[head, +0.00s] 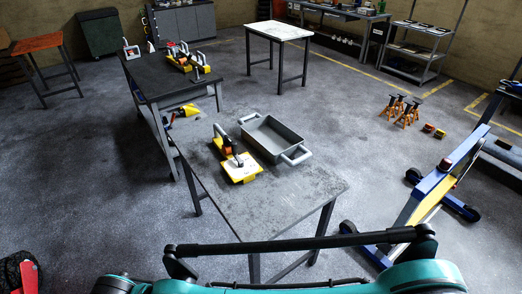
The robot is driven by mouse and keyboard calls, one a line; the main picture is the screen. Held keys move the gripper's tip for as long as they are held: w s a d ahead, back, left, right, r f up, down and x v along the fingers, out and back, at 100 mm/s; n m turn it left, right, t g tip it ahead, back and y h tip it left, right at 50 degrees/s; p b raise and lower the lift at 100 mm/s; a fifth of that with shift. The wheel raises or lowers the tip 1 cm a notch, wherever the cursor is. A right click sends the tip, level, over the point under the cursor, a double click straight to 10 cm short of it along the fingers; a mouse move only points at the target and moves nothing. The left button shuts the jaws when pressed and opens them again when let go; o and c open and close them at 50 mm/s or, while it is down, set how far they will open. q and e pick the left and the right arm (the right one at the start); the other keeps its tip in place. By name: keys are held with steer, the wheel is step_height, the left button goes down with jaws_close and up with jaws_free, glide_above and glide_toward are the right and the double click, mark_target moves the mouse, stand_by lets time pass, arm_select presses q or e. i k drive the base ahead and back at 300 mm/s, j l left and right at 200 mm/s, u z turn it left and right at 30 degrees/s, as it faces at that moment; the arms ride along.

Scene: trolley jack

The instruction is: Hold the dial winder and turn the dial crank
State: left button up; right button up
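A small device with a yellow base plate (243,172), an orange and black body and an upright grey handle stands on the near grey table (290,203). It looks like the dial winder, but its dial and crank are too small to make out. A similar yellow, black and orange device (180,55) is on the dark table behind. Neither of my grippers shows in the head view, and nothing is seen touching either device.
A grey open tray (272,138) with two handles sits right of the near device. A yellow and black object (183,113) is near the table's far left corner. A blue and yellow wheeled frame (440,185) stands at right. Orange jack stands (401,110) are on the floor.

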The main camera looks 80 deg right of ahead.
mark_target(234, 145)
steer(key=i+l+z, duration=0.4)
steer(key=i+z, duration=0.85)
steer(key=i+j+z, duration=0.1)
steer(key=i+z, duration=0.6)
steer(key=z, duration=0.2)
steer(key=i+j+z, duration=0.2)
steer(key=z, duration=0.3)
steer(key=i+j+z, duration=0.3)
steer(key=z, duration=0.2)
steer(key=i+j+z, duration=0.15)
steer(key=z, duration=0.25)
steer(key=i+j+z, duration=0.1)
steer(key=z, duration=0.3)
steer(key=i+j+z, duration=0.1)
steer(key=j+z, duration=0.45)
steer(key=z, duration=0.25)
steer(key=i+j+z, duration=0.1)
steer(key=j+z, duration=0.3)
steer(key=l, duration=0.1)
